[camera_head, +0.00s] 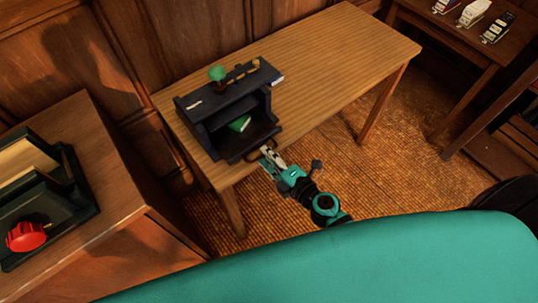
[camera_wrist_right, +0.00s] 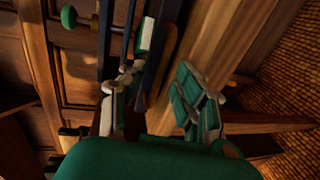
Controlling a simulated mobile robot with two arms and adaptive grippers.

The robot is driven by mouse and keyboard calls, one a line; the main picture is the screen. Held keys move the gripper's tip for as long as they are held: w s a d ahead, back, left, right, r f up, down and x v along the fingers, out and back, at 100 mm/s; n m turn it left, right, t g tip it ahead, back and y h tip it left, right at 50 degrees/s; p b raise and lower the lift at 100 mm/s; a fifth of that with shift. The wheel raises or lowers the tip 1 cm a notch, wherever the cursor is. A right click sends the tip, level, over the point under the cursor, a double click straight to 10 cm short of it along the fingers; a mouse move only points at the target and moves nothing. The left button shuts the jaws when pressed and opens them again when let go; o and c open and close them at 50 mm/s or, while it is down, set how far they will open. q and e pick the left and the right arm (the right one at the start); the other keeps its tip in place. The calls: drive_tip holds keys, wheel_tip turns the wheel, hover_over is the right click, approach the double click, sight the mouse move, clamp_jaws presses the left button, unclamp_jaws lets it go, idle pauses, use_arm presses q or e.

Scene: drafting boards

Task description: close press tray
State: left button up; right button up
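The press (camera_head: 225,100) is a dark box with an open front and a green knob on top. It stands on the left part of the wooden table. Its dark tray (camera_head: 257,135) sticks out of the front, with a brassy handle at its front edge. A green item (camera_head: 240,123) lies inside. My right gripper (camera_head: 268,157) is at the tray's front edge. In the right wrist view its two fingers (camera_wrist_right: 155,105) are spread apart, with the dark tray edge (camera_wrist_right: 150,75) just beyond them. Contact with the handle is unclear. My left gripper is not in view.
The wooden table (camera_head: 340,60) is bare to the right of the press. Several small items stand on a far table (camera_head: 470,40) at upper right. Wood panelling is behind.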

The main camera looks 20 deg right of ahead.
sight(257, 145)
drive_tip(key=shift+c, duration=0.3)
clamp_jaws()
drive_tip(key=w, duration=0.1)
drive_tip(key=w+a+p, duration=0.1)
drive_tip(key=w, duration=0.1)
drive_tip(key=shift+w+a+r, duration=0.1)
drive_tip(key=shift+w+r, duration=0.05)
drive_tip(key=shift+w+a+p, duration=0.1)
drive_tip(key=shift+w+p, duration=0.2)
drive_tip(key=shift+w, duration=0.05)
